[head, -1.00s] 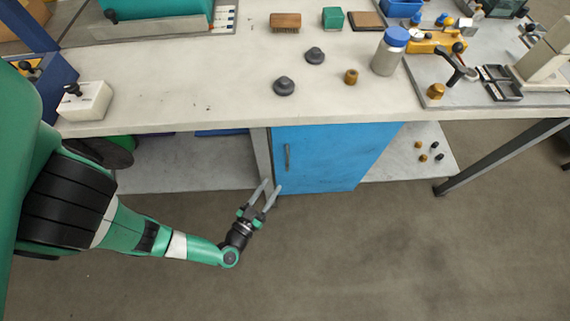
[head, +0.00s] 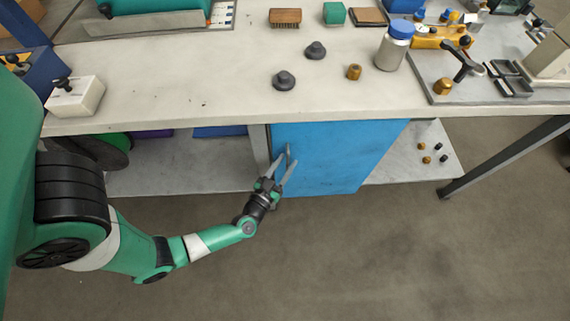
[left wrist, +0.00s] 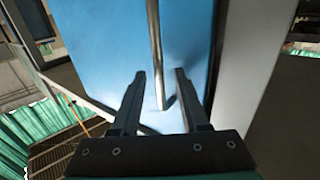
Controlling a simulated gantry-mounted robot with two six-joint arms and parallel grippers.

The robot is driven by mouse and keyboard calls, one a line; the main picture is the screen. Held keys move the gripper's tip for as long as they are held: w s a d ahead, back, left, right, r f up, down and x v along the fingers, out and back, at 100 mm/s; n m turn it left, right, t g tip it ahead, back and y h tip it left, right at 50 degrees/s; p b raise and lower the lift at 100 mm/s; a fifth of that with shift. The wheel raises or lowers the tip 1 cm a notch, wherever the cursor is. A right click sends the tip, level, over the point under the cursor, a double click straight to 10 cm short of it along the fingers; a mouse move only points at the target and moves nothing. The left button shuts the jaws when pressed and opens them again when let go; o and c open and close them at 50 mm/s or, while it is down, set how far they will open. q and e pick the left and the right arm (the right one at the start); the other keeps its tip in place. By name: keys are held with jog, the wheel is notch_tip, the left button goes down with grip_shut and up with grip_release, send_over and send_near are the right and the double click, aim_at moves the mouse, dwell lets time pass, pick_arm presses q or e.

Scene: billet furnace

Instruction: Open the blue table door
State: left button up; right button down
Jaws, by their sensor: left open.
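The blue table door (head: 335,158) is shut under the worktop, and it fills much of the left wrist view (left wrist: 105,50). Its upright bar handle (head: 289,152) is near the door's left edge. My left gripper (head: 284,164) is open in front of the handle's lower part. In the left wrist view the handle (left wrist: 156,50) runs down between the two fingertips (left wrist: 160,76), with a gap on each side. I cannot tell how deep the handle lies between the fingers. My right gripper is not in view.
The pale worktop (head: 190,85) overhangs the door. Open shelves lie left (head: 185,165) and right (head: 415,160) of the blue cabinet, and a slanted metal leg (head: 505,157) stands further right. The floor (head: 400,260) in front is clear.

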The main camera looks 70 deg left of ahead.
pick_arm(q)
grip_shut()
dwell(1.3)
